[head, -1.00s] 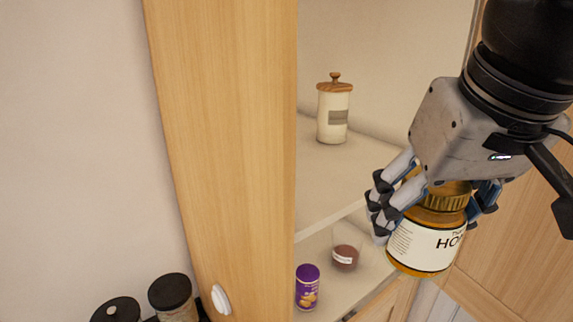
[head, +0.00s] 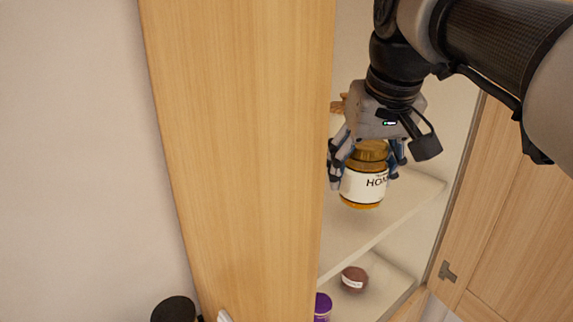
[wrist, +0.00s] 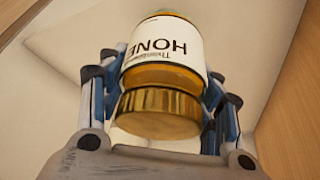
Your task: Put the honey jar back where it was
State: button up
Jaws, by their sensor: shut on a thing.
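The honey jar (head: 362,186) has amber glass, a gold lid and a white label. My gripper (head: 367,163) is shut on it around the lid and upper part, and holds it upright in the open cabinet, over the upper shelf (head: 405,196). I cannot tell whether its base touches the shelf. In the wrist view the honey jar (wrist: 163,75) shows between the fingers of my gripper (wrist: 160,90), its lid nearest the camera.
A wooden-lidded canister (head: 338,106) stands behind my gripper, mostly hidden. A purple jar (head: 322,307) and a brown-filled glass (head: 354,279) are on the lower shelf. The left door (head: 240,150) and right door (head: 515,200) stand open beside the cabinet.

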aim_at(354, 181)
jog(key=shift+w, duration=1.15)
jog(key=shift+w+f, duration=0.1)
jog(key=shift+f, duration=0.15)
jog(key=shift+s+f, duration=0.2)
jog(key=shift+f, duration=0.8)
jog(key=shift+w+f, duration=0.1)
jog(key=shift+f, duration=0.4)
jog(key=shift+f, duration=0.2)
jog(key=o, duration=1.5)
jog(key=shift+r, duration=0.2)
